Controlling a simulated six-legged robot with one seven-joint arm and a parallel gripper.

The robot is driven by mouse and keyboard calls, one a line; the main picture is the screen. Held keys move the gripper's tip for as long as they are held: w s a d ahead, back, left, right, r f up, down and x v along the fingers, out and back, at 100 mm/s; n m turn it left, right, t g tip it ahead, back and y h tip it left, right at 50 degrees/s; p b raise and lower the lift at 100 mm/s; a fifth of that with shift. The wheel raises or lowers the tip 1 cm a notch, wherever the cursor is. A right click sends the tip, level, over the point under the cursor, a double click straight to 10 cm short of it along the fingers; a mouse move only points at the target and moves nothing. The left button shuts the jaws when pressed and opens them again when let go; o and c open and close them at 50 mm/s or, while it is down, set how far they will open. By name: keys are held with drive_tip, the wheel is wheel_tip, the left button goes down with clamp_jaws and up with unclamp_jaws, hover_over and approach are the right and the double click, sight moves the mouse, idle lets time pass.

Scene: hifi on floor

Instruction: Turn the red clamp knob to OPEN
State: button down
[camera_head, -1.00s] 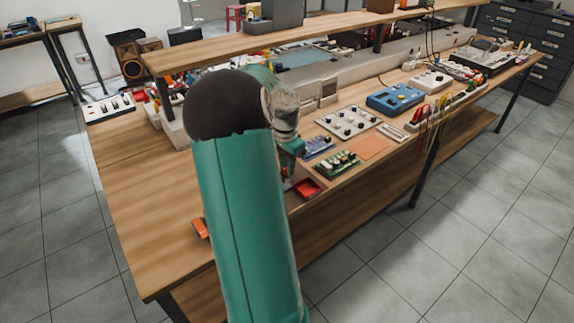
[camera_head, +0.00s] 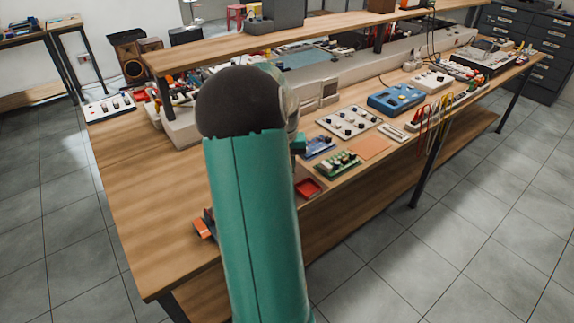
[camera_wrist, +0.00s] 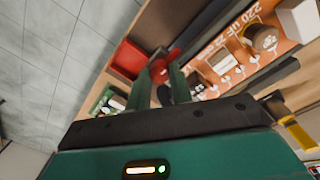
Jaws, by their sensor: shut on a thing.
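The red clamp knob (camera_wrist: 161,66) is small and shows at the fingertips in the wrist view. My gripper (camera_wrist: 158,78) has its two green fingers shut on it. The knob's pointing direction and any OPEN mark cannot be made out. An orange board (camera_wrist: 238,60) with white print reading 220 uF and several mounted parts lies beside the knob. In the head view my arm hides the gripper and knob; only an orange end (camera_head: 203,229), seemingly of this board, shows left of the arm.
A red tray (camera_head: 308,187) lies right of my arm, also in the wrist view (camera_wrist: 130,58). A green circuit board (camera_head: 338,165), a white knob panel (camera_head: 349,122) and a blue box (camera_head: 396,97) stand farther right. The bench's left front is bare wood.

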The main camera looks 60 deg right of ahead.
drive_tip(key=shift+n, duration=0.4)
drive_tip(key=c, duration=1.2)
unclamp_jaws()
drive_tip(key=shift+c, duration=0.2)
wheel_tip(320, 180, up, 14)
drive_tip(key=shift+w, duration=0.25)
drive_tip(key=shift+a+f, duration=0.1)
drive_tip(key=shift+a, duration=0.05)
